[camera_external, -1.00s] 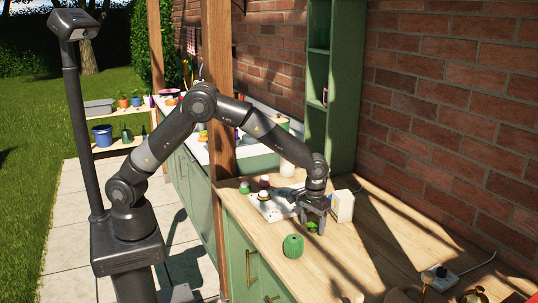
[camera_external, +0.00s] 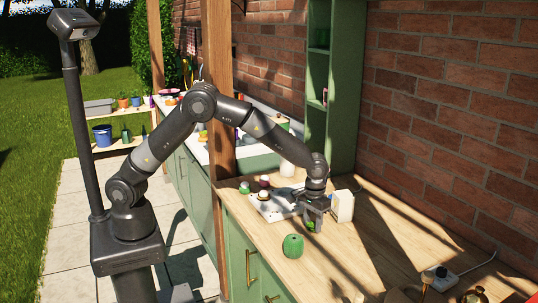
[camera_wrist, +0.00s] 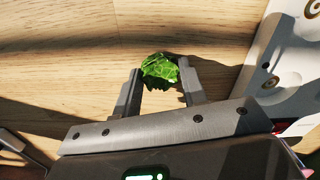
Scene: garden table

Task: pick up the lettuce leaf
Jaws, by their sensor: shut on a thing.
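The lettuce leaf (camera_wrist: 160,70) is bright green and crinkled. In the wrist view it sits between the two fingertips of my gripper (camera_wrist: 161,82), which is shut on it. In the external view a small green bit of the leaf (camera_external: 311,224) shows at my gripper (camera_external: 315,218), low over the wooden counter. The frames do not clearly show whether the leaf touches the counter.
A green round object (camera_external: 293,246) stands in front of my gripper. A white board (camera_external: 270,205) with small jars lies to the left, and a cream box (camera_external: 342,206) stands close on the right. A brick wall (camera_external: 450,110) rises behind. The counter's right part (camera_external: 400,255) has free room.

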